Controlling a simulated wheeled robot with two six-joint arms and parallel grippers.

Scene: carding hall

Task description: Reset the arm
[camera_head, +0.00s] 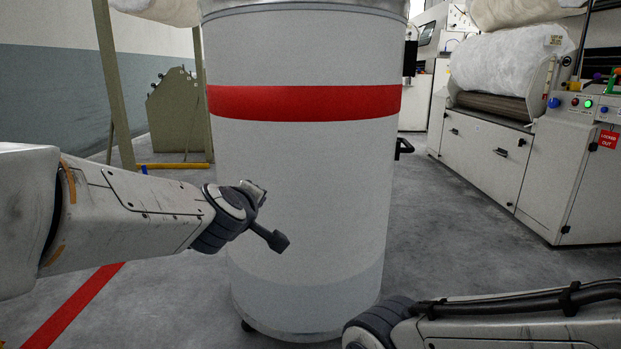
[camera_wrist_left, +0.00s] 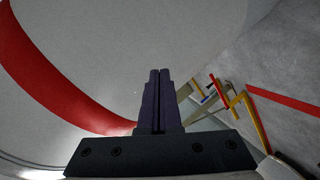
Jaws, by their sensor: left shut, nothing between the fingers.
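My left arm reaches in from the left in the head view, with its left gripper (camera_head: 277,241) in front of the large can. In the left wrist view the two dark fingers of the left gripper (camera_wrist_left: 160,75) are together with nothing between them. The can's pale wall fills much of that view behind the fingers; I cannot tell if they touch it. My right arm comes in at the lower right of the head view, and its gripper is out of the frame.
A tall white can (camera_head: 305,170) with a red band (camera_head: 305,103) stands on castors directly ahead. A carding machine (camera_head: 525,150) with a control panel and a red lockout sign (camera_head: 608,139) stands at the right. Grey floor (camera_head: 440,235) lies between them. A red floor line (camera_head: 75,305) runs at the lower left.

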